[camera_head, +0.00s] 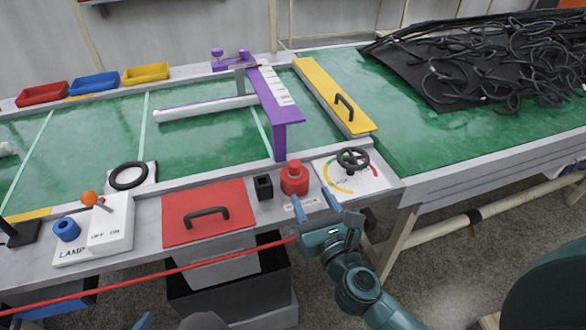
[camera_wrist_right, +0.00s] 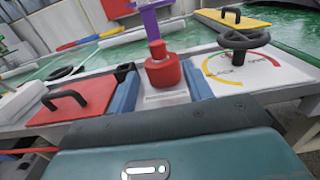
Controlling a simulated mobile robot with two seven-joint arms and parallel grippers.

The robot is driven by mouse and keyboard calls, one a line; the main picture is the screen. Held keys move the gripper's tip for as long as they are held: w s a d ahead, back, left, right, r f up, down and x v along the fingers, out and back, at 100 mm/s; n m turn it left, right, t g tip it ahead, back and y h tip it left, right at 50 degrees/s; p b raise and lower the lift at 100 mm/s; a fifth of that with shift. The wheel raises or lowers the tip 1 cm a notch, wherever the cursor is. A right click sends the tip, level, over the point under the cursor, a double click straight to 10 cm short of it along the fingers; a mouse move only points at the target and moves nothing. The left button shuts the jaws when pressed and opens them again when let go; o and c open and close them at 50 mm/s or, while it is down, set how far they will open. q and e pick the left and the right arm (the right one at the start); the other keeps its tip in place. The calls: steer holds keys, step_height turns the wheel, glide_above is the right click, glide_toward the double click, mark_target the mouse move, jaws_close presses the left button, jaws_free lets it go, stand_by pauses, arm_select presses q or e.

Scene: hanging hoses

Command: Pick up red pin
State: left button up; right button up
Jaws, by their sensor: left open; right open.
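The red pin (camera_head: 294,180) stands upright on the front ledge of the table. It has a wide round base and a narrower knob on top. My right gripper (camera_head: 314,202) is open and empty just in front of the pin. In the right wrist view the red pin (camera_wrist_right: 163,72) stands between and beyond the two blue fingers (camera_wrist_right: 163,92), with no visible contact. Only a blue tip of my left gripper (camera_head: 141,322) shows at the bottom edge; the rest is out of frame.
A small black square holder (camera_head: 263,187) stands left of the pin, a black handwheel (camera_head: 353,158) right of it. A red lid with handle (camera_head: 190,222) lies further left. A red line (camera_head: 160,279) crosses below the table. Black hoses (camera_head: 500,60) lie at the back right.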

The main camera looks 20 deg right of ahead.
mark_target(297, 170)
steer(key=w, duration=0.5)
steer(key=shift+w+a+r, duration=0.1)
steer(key=shift+w, duration=0.1)
steer(key=shift+w+a+r, duration=0.1)
steer(key=shift+w+a, duration=0.05)
steer(key=shift+w, duration=1.25)
steer(key=shift+w+a+r, duration=0.1)
steer(key=shift+w, duration=1.25)
steer(key=c, duration=1.1)
